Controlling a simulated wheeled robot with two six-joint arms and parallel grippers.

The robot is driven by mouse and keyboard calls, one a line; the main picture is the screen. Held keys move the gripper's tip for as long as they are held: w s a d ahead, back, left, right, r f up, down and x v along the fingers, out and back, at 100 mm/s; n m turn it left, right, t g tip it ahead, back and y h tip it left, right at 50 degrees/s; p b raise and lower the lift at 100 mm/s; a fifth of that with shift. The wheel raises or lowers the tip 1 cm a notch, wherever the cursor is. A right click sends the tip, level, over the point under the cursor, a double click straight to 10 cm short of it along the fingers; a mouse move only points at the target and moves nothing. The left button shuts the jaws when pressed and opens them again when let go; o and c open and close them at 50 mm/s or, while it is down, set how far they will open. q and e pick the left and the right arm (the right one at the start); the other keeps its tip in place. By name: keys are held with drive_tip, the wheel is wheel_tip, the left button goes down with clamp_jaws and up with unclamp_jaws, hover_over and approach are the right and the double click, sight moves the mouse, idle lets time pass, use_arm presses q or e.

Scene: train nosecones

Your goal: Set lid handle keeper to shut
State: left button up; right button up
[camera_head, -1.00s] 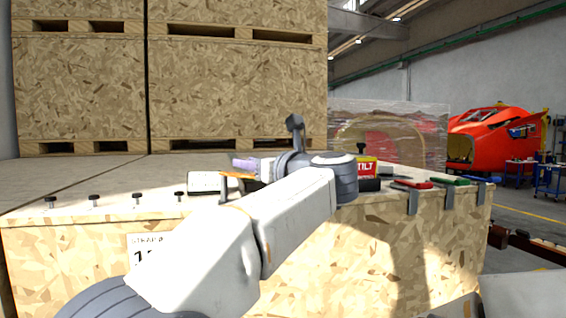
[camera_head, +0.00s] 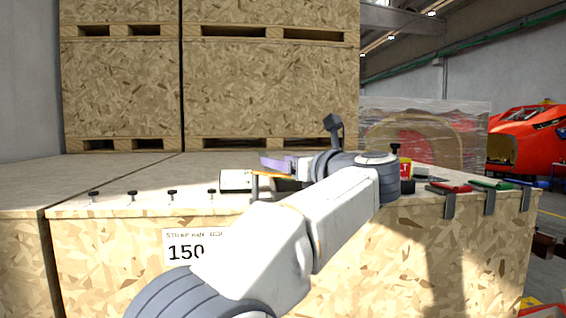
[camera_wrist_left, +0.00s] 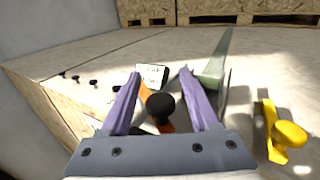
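My left gripper (camera_wrist_left: 161,73) has purple fingers standing apart, seen in the left wrist view. A black round knob (camera_wrist_left: 160,104) on an orange lever (camera_wrist_left: 146,88) shows between the fingers, nearer the gripper's base; whether a finger touches it I cannot tell. In the head view the purple gripper (camera_head: 272,162) is beside the orange piece (camera_head: 272,175) on the crate lid (camera_head: 140,190), and my arm covers much of that spot. I cannot tell for sure which part is the lid handle keeper, or its setting. My right gripper is out of view.
A yellow handle (camera_wrist_left: 289,134) and a grey-green upright plate (camera_wrist_left: 214,66) stand right of the gripper. A white label block (camera_head: 236,181) and several black pegs (camera_head: 172,194) line the front edge. Red (camera_head: 449,187) and green (camera_head: 491,183) clamps sit at right. Tall crates (camera_head: 270,90) stand behind.

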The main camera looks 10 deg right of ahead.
use_arm(q)
drive_tip(key=b+v, duration=0.3)
drive_tip(key=v, duration=0.7)
drive_tip(key=shift+s, duration=0.25)
drive_tip(key=shift+d, duration=0.1)
